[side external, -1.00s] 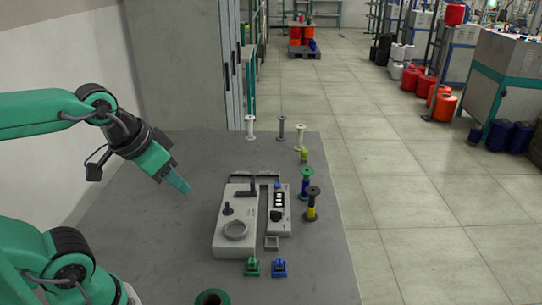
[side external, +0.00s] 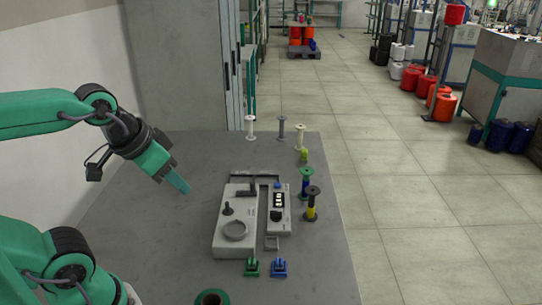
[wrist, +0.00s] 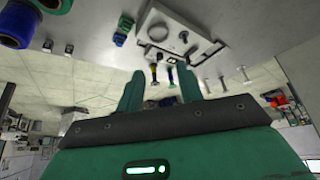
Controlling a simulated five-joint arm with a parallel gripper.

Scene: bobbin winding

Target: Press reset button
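The grey winder (side external: 234,232) stands on the table, with a round dish and dark posts on its left part. Its control panel (side external: 279,228) on the right side carries a blue button (side external: 277,184), a counter display with white digits (side external: 278,199) and a black knob (side external: 276,215). I cannot read which control is marked reset. My gripper (side external: 184,188) hangs left of the winder, above the table, apart from it. In the wrist view, my gripper's two green fingers (wrist: 160,92) are spread with nothing held between them. The winder (wrist: 178,30) shows upside down there.
A green-and-blue bobbin (side external: 305,185) and a black-and-yellow bobbin (side external: 312,205) stand close right of the panel. Green (side external: 252,267) and blue (side external: 280,267) small parts sit in front. The table left of the winder is clear.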

